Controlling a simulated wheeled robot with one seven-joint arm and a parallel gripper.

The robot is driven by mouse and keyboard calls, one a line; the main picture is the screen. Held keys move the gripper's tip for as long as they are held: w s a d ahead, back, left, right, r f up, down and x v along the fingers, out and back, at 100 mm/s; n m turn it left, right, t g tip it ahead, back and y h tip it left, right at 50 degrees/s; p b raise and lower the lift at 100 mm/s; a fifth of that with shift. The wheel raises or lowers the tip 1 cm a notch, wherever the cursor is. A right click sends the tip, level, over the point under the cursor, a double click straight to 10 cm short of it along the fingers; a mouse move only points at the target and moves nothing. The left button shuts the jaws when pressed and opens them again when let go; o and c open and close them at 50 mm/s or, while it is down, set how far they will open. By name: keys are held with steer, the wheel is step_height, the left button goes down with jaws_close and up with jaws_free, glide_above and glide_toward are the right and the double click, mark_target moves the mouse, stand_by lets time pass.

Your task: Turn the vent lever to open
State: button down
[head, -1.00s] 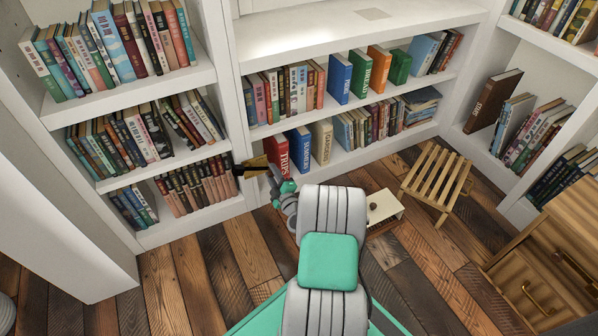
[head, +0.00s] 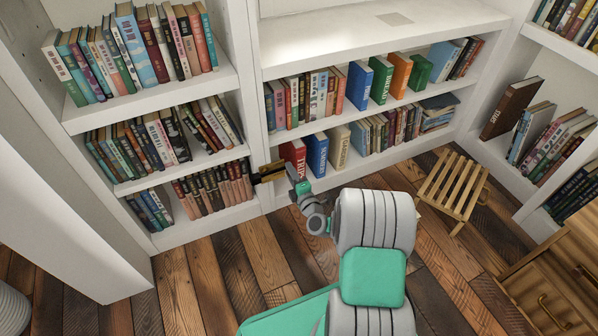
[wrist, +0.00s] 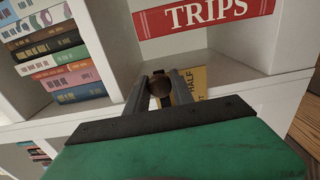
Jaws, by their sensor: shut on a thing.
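The vent lever shows in the wrist view as a dark brown round knob (wrist: 161,86) between my fingertips. A yellow plate (wrist: 196,84) lettered "HALF" sits just right of and behind it, partly hidden by a finger. In the head view the brass-coloured plate (head: 270,168) is at the shelf upright, left of the red TRIPS book. My gripper (wrist: 160,84) is shut on the knob. In the head view my gripper (head: 287,174) reaches the plate from the right, and its fingertips are too small to make out. The lever's exact angle cannot be told.
White bookshelves (head: 240,222) stand close behind the lever. A slatted wooden stool (head: 449,186) and a wooden cabinet (head: 553,290) stand at the right. The plank floor (head: 205,258) at the left front is clear.

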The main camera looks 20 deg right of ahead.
steer(key=shift+a, duration=0.45)
steer(key=c, duration=1.3)
jaws_free()
steer(key=shift+w+a+y, duration=0.15)
steer(key=shift+y, duration=0.15)
steer(key=shift+o, duration=1)
steer(key=shift+d, duration=0.5)
steer(key=s+p, duration=0.2)
steer(key=s, duration=0.6)
steer(key=shift+d, duration=0.15)
